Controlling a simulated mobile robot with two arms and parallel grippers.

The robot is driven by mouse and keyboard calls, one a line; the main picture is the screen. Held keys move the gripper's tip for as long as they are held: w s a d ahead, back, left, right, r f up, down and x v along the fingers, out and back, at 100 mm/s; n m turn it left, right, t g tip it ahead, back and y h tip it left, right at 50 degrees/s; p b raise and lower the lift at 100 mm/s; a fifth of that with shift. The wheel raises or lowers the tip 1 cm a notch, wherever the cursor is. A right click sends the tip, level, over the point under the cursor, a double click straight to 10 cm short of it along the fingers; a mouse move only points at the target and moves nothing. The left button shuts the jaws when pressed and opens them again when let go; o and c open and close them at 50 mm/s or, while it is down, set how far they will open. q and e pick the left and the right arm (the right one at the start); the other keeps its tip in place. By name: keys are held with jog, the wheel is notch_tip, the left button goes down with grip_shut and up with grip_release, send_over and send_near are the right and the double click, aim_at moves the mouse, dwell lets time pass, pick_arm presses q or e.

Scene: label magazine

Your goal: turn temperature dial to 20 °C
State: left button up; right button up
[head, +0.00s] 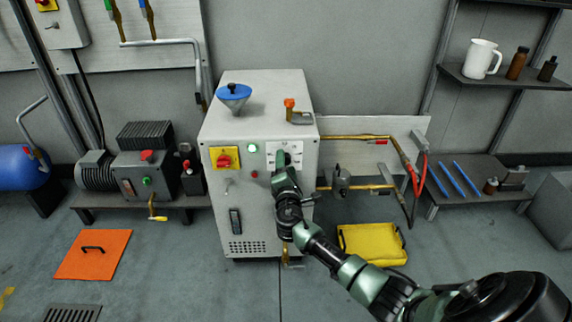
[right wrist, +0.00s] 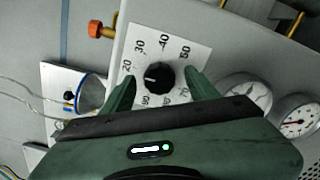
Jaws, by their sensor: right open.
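The temperature dial is a round black knob (right wrist: 160,76) on a white numbered plate (right wrist: 185,36), turned in the right wrist view. Its short white mark points left, close to the 20 label; the exact reading is hard to tell. In the head view the plate (head: 271,147) is on the upper front of the light grey cabinet, and my gripper hides the knob. My right gripper (head: 284,162) is at the dial. In the right wrist view its open fingers (right wrist: 160,80) stand on either side of the knob; contact is not clear. My left gripper is out of view.
Left of the dial are a green lamp (head: 252,148) and a red switch on a yellow plate (head: 224,160). A blue funnel (head: 233,95) and an orange-handled valve (head: 290,104) are on top. Two gauges (right wrist: 247,92) show beside the dial. A yellow case (head: 372,244) lies on the floor.

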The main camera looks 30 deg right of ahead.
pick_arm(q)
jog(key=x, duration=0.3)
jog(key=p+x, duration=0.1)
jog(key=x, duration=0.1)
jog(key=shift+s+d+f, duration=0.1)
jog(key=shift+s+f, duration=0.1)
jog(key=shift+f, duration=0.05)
pick_arm(e)
jog(key=v, duration=0.7)
jog(key=shift+a, duration=0.1)
